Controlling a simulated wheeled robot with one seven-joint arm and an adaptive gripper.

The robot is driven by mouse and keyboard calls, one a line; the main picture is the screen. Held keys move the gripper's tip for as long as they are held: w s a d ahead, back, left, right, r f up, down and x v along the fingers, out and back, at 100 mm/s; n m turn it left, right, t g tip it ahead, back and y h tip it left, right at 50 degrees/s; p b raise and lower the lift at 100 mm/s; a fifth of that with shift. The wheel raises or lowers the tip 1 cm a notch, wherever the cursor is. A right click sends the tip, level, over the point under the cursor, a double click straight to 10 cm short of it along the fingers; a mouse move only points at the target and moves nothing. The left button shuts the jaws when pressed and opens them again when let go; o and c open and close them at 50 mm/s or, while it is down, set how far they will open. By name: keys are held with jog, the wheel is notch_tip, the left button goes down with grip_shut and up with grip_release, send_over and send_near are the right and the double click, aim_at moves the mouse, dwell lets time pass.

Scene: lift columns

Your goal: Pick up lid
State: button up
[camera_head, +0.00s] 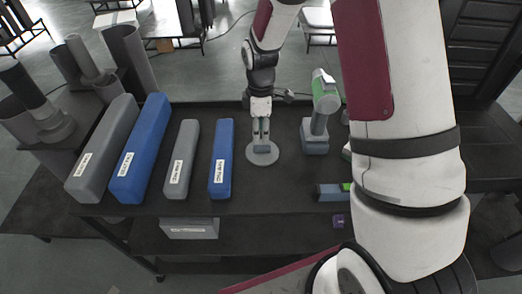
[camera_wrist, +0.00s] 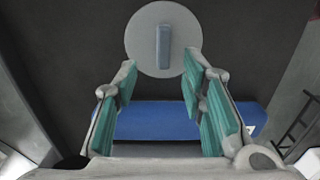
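The lid (camera_head: 262,157) is a round grey disc lying flat on the dark table, with a bar handle standing up at its middle. In the wrist view the lid (camera_wrist: 140,35) is at the top centre and its blue-grey handle (camera_wrist: 163,48) shows whole. My gripper (camera_head: 261,137) points down just above the lid. In the wrist view my gripper (camera_wrist: 159,82) has its teal-padded fingers spread apart, with nothing between them. The handle appears beyond the fingertips, in line with the gap. I cannot tell the exact height left between fingers and handle.
A blue box (camera_head: 221,160) lies left of the lid and also shows in the wrist view (camera_wrist: 160,122). More long grey and blue boxes lie further left. A green-and-grey drill (camera_head: 318,115) stands close on the right. Grey tubes (camera_head: 125,50) stand at far left. Table in front of the lid is clear.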

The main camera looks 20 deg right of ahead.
aim_at(262, 146)
jog(key=f, duration=0.5)
jog(key=shift+s+d+f+p, duration=0.1)
jog(key=shift+s+f+p, duration=0.1)
jog(key=shift+s+p, duration=0.15)
jog(key=shift+w+f, duration=0.1)
jog(key=shift+f, duration=0.45)
grip_shut()
